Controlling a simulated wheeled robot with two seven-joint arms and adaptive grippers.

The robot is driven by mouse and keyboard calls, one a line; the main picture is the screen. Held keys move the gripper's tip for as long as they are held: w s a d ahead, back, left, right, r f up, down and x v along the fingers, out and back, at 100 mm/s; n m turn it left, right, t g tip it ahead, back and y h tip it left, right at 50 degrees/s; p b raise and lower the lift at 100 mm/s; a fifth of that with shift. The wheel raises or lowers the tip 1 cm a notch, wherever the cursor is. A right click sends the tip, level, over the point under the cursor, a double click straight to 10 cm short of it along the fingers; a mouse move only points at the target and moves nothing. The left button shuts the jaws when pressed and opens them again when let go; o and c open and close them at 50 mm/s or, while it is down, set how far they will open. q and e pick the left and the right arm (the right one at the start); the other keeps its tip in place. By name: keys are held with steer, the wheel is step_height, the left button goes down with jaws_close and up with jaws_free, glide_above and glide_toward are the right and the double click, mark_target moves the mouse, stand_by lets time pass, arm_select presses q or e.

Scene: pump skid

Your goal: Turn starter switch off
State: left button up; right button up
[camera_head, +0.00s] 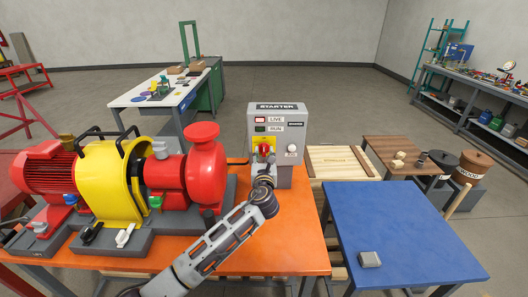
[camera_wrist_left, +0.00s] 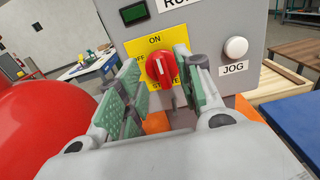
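The starter box (camera_head: 277,122) is a grey cabinet on the orange bench. Its red rotary switch (camera_wrist_left: 158,68) sits on a yellow plate (camera_wrist_left: 141,48) marked ON at the top, with OFF partly hidden at the left. The switch handle stands about upright, towards ON. The switch also shows in the head view (camera_head: 264,149). My left gripper (camera_wrist_left: 165,75) is open, with one green-padded finger on each side of the switch. Small gaps seem to show between the fingers and the switch. In the head view the left gripper (camera_head: 264,172) is just in front of the box. My right gripper is out of view.
A white JOG button (camera_head: 291,148) is right of the switch. LIVE (camera_head: 260,119) and RUN (camera_head: 260,129) windows are above; RUN looks dark green. A red pump (camera_head: 200,160) with a yellow guard (camera_head: 110,180) stands close at the left. A blue table (camera_head: 400,225) is at the right.

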mark_target(264, 149)
arm_select(q)
steer(key=shift+w, duration=1.45)
steer(key=shift+c, duration=0.4)
jaws_close()
